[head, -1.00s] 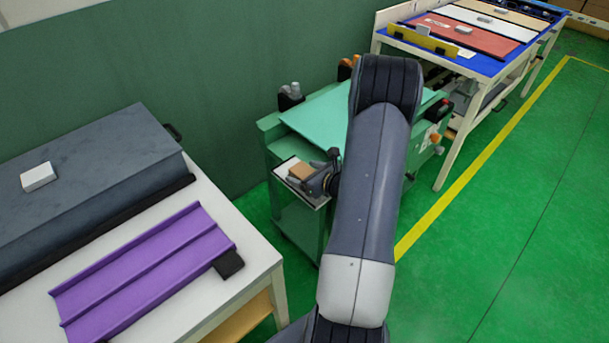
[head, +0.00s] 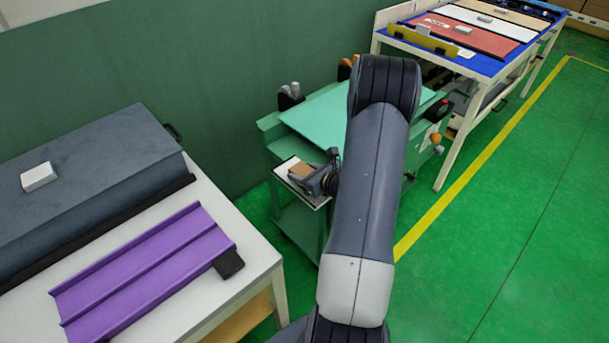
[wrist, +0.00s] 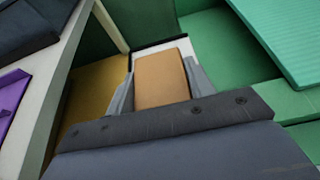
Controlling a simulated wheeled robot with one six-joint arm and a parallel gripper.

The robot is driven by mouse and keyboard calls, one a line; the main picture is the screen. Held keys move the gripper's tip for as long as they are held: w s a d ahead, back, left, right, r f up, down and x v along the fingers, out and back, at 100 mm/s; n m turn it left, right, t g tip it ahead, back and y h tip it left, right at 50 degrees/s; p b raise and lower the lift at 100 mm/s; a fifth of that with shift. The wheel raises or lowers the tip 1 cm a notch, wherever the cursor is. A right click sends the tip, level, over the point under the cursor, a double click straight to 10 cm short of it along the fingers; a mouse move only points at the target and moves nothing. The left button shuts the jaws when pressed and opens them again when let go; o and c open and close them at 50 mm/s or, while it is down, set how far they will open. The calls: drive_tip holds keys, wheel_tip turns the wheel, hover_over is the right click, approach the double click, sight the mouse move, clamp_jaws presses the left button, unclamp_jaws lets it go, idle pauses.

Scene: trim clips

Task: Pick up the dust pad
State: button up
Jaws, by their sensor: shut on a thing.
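The dust pad is a tan-orange block (wrist: 161,77), seen in the wrist view between the two grey fingers of my gripper (wrist: 160,88). The fingers are shut on its two sides. In the head view the pad (head: 300,170) shows as a small brown patch at my gripper (head: 312,178), partly hidden by it. Beneath or just behind it is a small white tray with a dark rim (head: 286,167), on the near left end of the green cart. I cannot tell whether the pad still touches the tray.
The green cart (head: 318,115) has a teal mat and small knobs at its edges. A white table (head: 235,240) at left holds a purple ribbed panel (head: 150,265) and a dark grey block. A blue-topped table (head: 480,65) stands at back right. Green floor at right is clear.

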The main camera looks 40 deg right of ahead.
sight(304, 171)
drive_tip(key=shift+r, duration=0.1)
wheel_tip(304, 171, up, 10)
drive_tip(key=shift+f+p, duration=0.2)
drive_tip(key=shift+p, duration=0.3)
drive_tip(key=shift+a+r, duration=0.1)
drive_tip(key=shift+r, duration=0.1)
drive_tip(key=w+a+r+p, duration=0.1)
drive_tip(key=a+r+p, duration=0.1)
drive_tip(key=a, duration=0.5)
drive_tip(key=w+a+r+n+y+p, duration=0.1)
drive_tip(key=w+a+r, duration=0.1)
drive_tip(key=a, duration=0.6)
drive_tip(key=w+a+r+y+p, duration=0.1)
drive_tip(key=a+r, duration=0.3)
drive_tip(key=a, duration=0.4)
drive_tip(key=shift+w+n+p, duration=0.3)
drive_tip(key=shift+n+p, duration=0.1)
drive_tip(key=shift+p, duration=0.45)
